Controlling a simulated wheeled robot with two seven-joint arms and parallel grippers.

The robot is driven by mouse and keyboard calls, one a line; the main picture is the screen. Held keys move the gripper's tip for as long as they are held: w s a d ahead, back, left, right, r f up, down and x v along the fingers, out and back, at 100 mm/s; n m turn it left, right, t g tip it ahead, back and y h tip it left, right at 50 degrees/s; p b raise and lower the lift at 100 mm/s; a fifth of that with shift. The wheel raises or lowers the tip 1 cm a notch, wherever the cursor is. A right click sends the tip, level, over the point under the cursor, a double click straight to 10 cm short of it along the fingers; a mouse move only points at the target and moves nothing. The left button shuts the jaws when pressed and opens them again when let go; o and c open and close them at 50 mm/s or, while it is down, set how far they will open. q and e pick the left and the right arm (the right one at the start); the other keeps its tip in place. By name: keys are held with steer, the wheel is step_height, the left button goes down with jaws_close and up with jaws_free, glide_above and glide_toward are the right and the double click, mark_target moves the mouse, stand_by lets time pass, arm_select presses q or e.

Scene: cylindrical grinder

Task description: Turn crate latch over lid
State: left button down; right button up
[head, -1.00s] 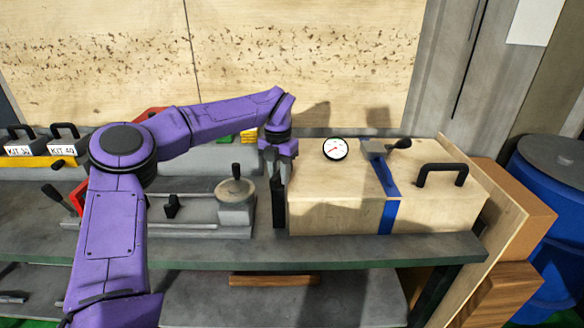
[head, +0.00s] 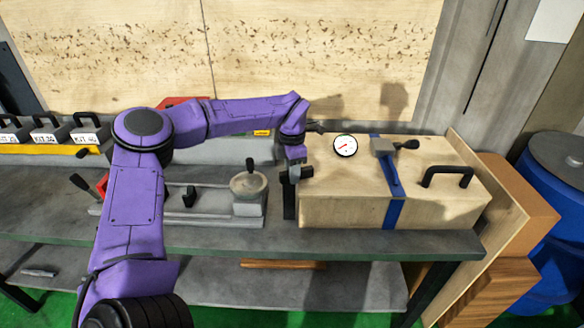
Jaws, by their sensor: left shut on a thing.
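The wooden crate (head: 345,212) stands at the right of the bench with its lid (head: 415,160) lying flat and closed. A dark upright piece (head: 289,205), which looks like the latch mount, stands against the crate's left end. My left gripper (head: 295,174) is at the top of this piece, beside the lid's left edge, and is shut on the latch. The latch is mostly hidden by the fingers, so its exact angle cannot be told. My right gripper is not in view.
A dial gauge (head: 345,146), a blue strap (head: 391,185) with a black-knobbed buckle (head: 385,147) and a black handle (head: 448,178) are on the crate. A grey fixture (head: 249,190) stands left of my gripper. A blue drum (head: 555,205) is at the right.

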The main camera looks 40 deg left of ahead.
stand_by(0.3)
arm_select(q)
steer(key=c, duration=1)
jaws_free()
steer(key=shift+o, duration=0.2)
step_height(320, 180, up, 11)
steer(key=b, duration=0.1)
steer(key=shift+f, duration=0.2)
